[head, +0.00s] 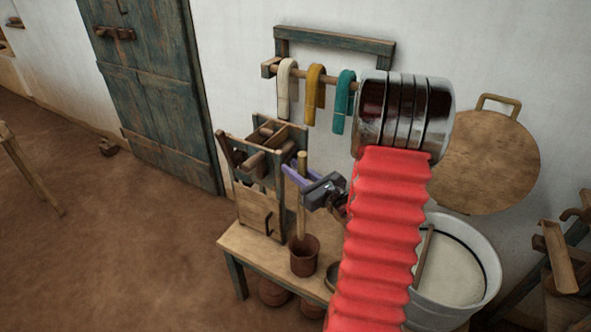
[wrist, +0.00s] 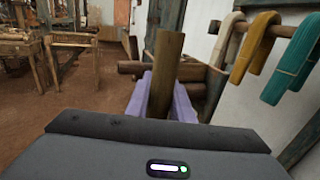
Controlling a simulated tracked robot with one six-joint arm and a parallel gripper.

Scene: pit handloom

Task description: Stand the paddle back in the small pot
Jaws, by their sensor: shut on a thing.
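The wooden paddle (head: 302,212) is upright, with its shaft between the purple fingers of my gripper (head: 297,176). My gripper is shut on it near the upper part. In the wrist view the paddle's top end (wrist: 166,62) stands up between the purple fingers (wrist: 162,98). The small brown pot (head: 304,258) stands on the low wooden bench. The paddle's lower end is at the pot's mouth; I cannot tell whether it is inside or just above or behind the rim. The pot does not show in the wrist view.
A wooden rack with a cabinet (head: 258,208) stands on the bench (head: 238,246) just left of the paddle. A large pale tub (head: 483,290) with a stick leaning in it is at right. Cloth strips (head: 315,95) hang from a wall rail above. Floor at left is open.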

